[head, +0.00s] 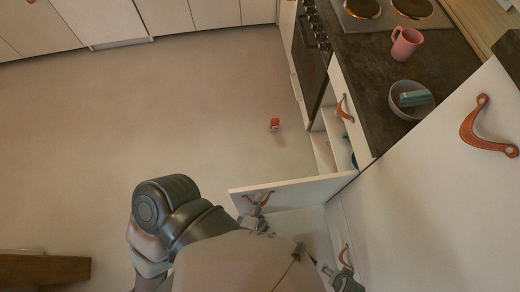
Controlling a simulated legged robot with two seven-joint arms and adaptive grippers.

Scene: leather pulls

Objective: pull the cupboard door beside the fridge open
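A pale cupboard door (300,190) stands swung out into the room, low in front of me, with its top edge facing up. An orange leather pull (262,199) shows near its free end. My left gripper (258,216) is at this pull; its fingers are small and partly hidden, so I cannot tell whether they grip it. My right gripper (338,270) is at the lower right, close to another orange pull (345,256); its finger state is unclear. The large pale front at the right, likely the fridge (430,190), carries a bigger orange pull (487,130).
A dark counter (375,65) holds a pink mug (405,44) and a bowl (410,108) with a teal item. Below it are an oven (312,55), a front with an orange pull (344,108) and open shelves (325,147).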

